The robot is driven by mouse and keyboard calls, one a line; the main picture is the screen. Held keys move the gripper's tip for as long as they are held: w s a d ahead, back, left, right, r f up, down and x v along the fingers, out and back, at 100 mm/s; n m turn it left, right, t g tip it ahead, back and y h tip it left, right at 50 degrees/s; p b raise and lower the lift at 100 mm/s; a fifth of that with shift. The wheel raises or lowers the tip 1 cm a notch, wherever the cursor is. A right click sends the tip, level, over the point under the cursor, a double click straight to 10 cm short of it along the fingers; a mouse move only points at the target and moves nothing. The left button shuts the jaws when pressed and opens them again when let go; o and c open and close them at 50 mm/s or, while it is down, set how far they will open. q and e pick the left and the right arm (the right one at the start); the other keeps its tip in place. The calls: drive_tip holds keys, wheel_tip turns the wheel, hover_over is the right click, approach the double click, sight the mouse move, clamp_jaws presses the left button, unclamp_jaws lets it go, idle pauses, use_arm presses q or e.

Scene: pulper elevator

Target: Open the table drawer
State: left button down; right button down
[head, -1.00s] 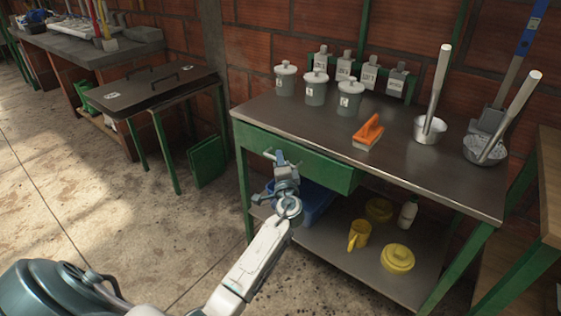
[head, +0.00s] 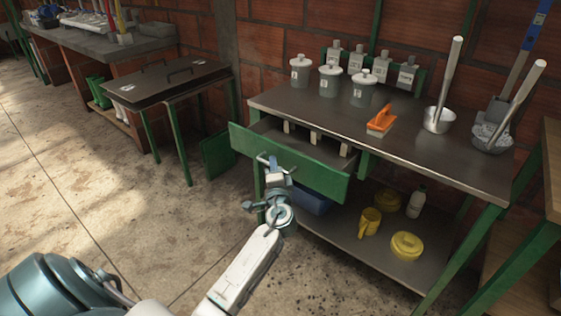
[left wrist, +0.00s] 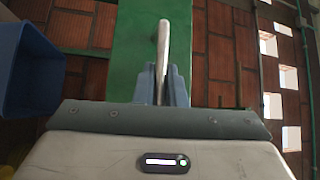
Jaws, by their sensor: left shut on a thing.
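The table drawer (head: 312,178) has a green front and is pulled part way out of the metal-topped table (head: 400,140). Several pale items show inside it, partly hidden by the drawer front. My left gripper (head: 273,172) is at the drawer's front and is shut on the drawer handle (head: 264,159). In the left wrist view the handle (left wrist: 162,50) stands as a pale bar between the two fingers (left wrist: 161,85), with the green drawer front (left wrist: 125,60) behind. My right gripper is not in view.
Lidded pots (head: 330,78), an orange-handled brush (head: 382,121) and a metal mortar (head: 438,120) stand on the tabletop. The lower shelf holds a blue bin (head: 312,200), a yellow mug (head: 369,222) and a yellow container (head: 406,246). The floor in front is clear.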

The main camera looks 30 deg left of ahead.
use_arm(q)
drive_tip(key=s+a, duration=0.1)
drive_tip(key=s, duration=1.1)
drive_tip(key=shift+s, duration=0.15)
drive_tip(key=c, duration=1.6)
unclamp_jaws()
drive_tip(key=shift+o, duration=0.5)
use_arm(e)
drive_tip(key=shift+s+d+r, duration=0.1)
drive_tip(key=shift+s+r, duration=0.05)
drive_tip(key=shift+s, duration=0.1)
use_arm(q)
drive_tip(key=shift+d, duration=0.1)
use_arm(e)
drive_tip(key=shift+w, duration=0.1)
